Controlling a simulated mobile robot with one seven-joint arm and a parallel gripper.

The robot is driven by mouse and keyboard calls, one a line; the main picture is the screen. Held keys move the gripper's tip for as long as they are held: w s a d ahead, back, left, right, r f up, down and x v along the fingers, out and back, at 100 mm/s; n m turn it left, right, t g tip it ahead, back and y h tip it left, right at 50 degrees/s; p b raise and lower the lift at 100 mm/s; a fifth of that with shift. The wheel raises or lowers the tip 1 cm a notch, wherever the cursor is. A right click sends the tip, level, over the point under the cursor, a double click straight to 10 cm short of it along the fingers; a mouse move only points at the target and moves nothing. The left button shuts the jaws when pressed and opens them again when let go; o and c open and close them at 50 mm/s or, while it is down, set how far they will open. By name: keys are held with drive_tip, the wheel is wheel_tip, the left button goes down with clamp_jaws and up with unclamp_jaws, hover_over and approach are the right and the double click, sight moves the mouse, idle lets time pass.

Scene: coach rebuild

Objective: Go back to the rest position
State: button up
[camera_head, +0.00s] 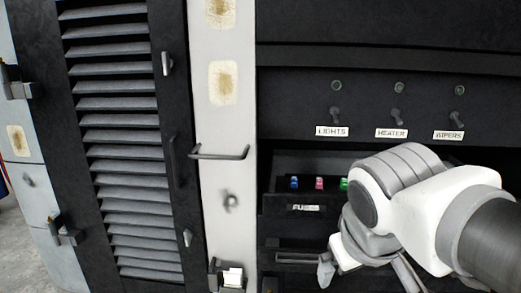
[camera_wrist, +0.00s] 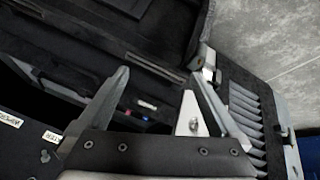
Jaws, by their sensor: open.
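My gripper (camera_wrist: 162,78) is open in the wrist view, its two grey fingers spread apart with nothing between their tips. In the head view my gripper (camera_head: 362,274) hangs below my white wrist at the lower right, partly hidden by my own arm. It is in front of the dark panel, beside the fuse tray (camera_head: 303,208). The tray holds a blue fuse (camera_head: 294,183), a pink fuse (camera_head: 319,184) and a green fuse (camera_head: 343,184). My arm covers the tray's right part. I cannot tell whether my gripper touches anything.
Switches labelled LIGHTS (camera_head: 333,131), HEATER (camera_head: 391,133) and WIPERS (camera_head: 448,135) stand above the tray. A handle (camera_head: 219,153) juts from the pale pillar (camera_head: 208,105). A louvred dark door (camera_head: 119,145) is at left. Grey floor (camera_head: 28,215) shows at far left.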

drive_tip(key=s+d+f+m+y, duration=0.1)
drive_tip(key=s+f+m, duration=0.2)
drive_tip(key=s+f, duration=0.2)
wheel_tip(320, 180, up, 22)
drive_tip(key=p, duration=2.1)
drive_tip(key=shift+a+f, duration=0.15)
drive_tip(key=shift+f, duration=0.05)
